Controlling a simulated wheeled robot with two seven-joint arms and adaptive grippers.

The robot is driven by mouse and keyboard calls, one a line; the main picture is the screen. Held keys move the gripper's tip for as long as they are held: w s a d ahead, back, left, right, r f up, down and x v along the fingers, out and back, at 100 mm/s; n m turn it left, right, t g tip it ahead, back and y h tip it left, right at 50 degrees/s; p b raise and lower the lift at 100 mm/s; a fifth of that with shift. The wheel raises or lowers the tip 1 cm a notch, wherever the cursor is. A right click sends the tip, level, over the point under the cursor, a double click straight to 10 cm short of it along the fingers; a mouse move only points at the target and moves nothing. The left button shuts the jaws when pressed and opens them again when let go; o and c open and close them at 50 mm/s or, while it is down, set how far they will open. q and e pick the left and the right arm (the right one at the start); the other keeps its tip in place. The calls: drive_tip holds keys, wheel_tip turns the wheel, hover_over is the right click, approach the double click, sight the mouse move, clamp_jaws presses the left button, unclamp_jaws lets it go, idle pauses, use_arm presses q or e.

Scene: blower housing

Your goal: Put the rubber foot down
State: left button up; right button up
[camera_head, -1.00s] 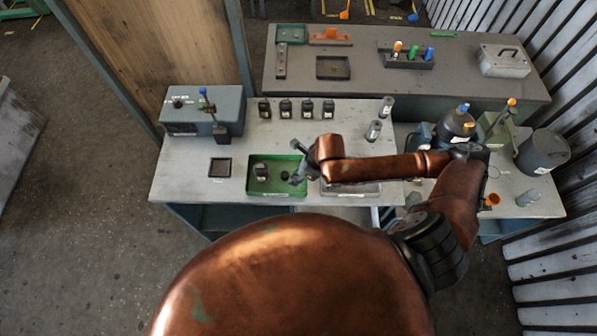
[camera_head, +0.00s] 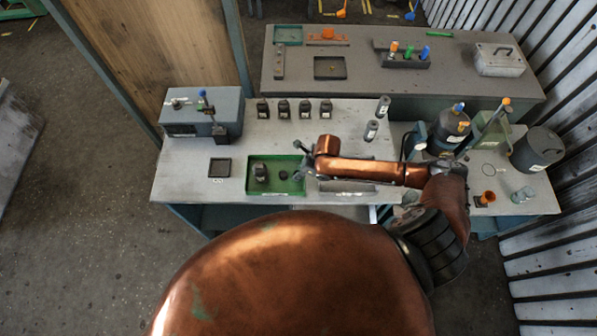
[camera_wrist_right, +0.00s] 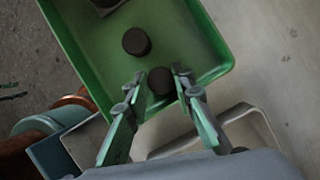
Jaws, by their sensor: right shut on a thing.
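My right gripper (camera_wrist_right: 154,82) is shut on a dark round rubber foot (camera_wrist_right: 161,83), with one fingertip on each side of it. The gripper and foot are at the near corner of the green tray (camera_wrist_right: 199,22) in the wrist view; whether the foot touches the tray floor I cannot tell. A second dark rubber foot (camera_wrist_right: 136,41) lies on the tray floor close by, apart from the held one. In the head view, my right gripper (camera_head: 300,174) is at the right end of the green tray (camera_head: 249,190), and the held foot is hard to make out. My left gripper is not in view.
A dark block (camera_head: 261,173) stands in the tray's left part. A small square black tray (camera_head: 220,167) lies left of it on the grey bench. Several black parts (camera_head: 284,108) stand in a row behind. The bench between is clear.

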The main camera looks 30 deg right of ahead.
drive_tip(key=o, duration=0.9)
drive_tip(key=shift+o, duration=0.2)
drive_tip(key=shift+r, duration=0.1)
drive_tip(key=b+v, duration=0.1)
drive_tip(key=v, duration=1.1)
drive_tip(key=shift+w+a, duration=0.1)
